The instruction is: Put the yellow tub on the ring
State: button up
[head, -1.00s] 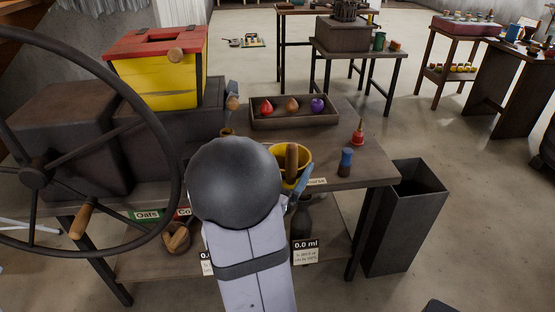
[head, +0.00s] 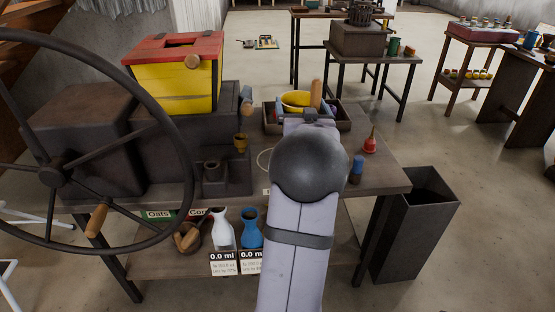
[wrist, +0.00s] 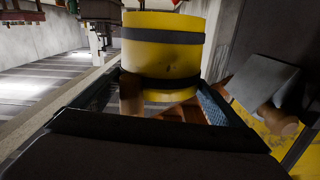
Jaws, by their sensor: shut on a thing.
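The yellow tub (head: 294,100), with a wooden handle (head: 316,94), is held up by my gripper over the back of the workbench. In the wrist view the tub (wrist: 165,55) shows dark bands and sits between the jaws of my gripper (wrist: 162,95), which are shut on it. In the head view my arm hides most of the jaws. A thin pale ring (head: 263,160) lies on the bench, left of my arm and nearer than the tub. Its right side is hidden by my arm. The tub is apart from the ring.
A dark tray (head: 270,125) lies behind and below the tub. A yellow box with a red top (head: 175,85) and a large wheel (head: 190,150) stand left. A small brass cup (head: 240,143) hangs beside the ring. A red bottle (head: 370,145) and blue bottle (head: 356,168) stand right.

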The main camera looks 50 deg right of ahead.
jog(key=s+d+f+n+t+y+p, duration=0.1)
jog(key=s+d+f+n+t+y, duration=0.3)
jog(key=s+d, duration=0.6)
jog(key=w+a+f+g, duration=0.1)
jog(key=w+a, duration=1.2)
jog(key=a, duration=0.1)
jog(key=shift+m, duration=0.5)
jog(key=shift+w+f+b, duration=0.2)
jog(key=shift+f+b, duration=0.25)
jog(key=shift+f, duration=1.25)
jog(key=shift+w+f+b, duration=0.15)
jog(key=shift+f+b, duration=0.3)
jog(key=shift+f, duration=1.25)
jog(key=shift+w+a+f, duration=0.15)
jog(key=shift+f, duration=0.1)
